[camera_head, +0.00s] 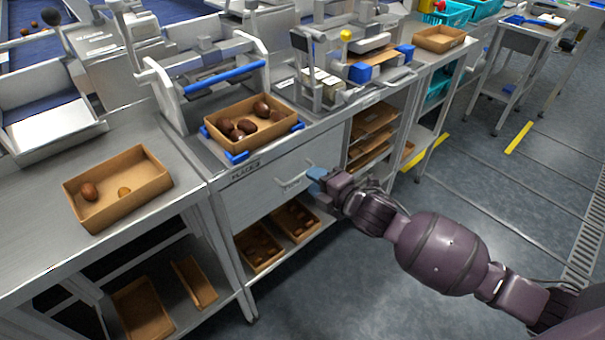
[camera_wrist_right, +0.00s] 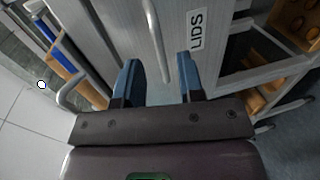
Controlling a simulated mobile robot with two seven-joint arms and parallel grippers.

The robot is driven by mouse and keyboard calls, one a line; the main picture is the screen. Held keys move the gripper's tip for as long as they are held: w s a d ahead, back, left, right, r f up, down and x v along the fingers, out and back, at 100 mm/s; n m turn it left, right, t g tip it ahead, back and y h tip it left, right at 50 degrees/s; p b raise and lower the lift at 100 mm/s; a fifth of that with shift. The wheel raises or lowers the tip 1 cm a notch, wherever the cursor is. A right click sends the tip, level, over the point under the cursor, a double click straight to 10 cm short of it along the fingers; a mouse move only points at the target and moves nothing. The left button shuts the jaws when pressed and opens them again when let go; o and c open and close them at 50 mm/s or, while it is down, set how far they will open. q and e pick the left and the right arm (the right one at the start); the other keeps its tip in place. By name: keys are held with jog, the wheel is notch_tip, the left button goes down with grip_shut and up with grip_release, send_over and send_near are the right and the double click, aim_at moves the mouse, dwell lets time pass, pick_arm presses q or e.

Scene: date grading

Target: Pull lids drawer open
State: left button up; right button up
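The lids drawer (camera_head: 262,188) is a grey metal front under the bench, and it looks closed. Its bar handle (camera_head: 292,182) stands out from the front. In the right wrist view, the drawer front (camera_wrist_right: 120,22) carries a white LIDS label (camera_wrist_right: 195,31), and the handle (camera_wrist_right: 156,42) runs up between the fingers. My right gripper (camera_head: 316,176) is at the handle's right end in the head view. Its blue fingers are apart in the right wrist view (camera_wrist_right: 158,78), one on each side of the handle, with gaps showing. My left gripper is not in view.
A cardboard tray of dates (camera_head: 250,121) sits on the bench above the drawer. Another tray (camera_head: 118,190) stands on the left bench. Trays (camera_head: 296,221) lie on the shelf below the drawer. Open shelves (camera_head: 371,133) adjoin on the right. The floor (camera_head: 350,290) in front is clear.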

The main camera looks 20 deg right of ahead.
jog(key=shift+b+x, duration=0.5)
jog(key=shift+x, duration=1.75)
grip_shut()
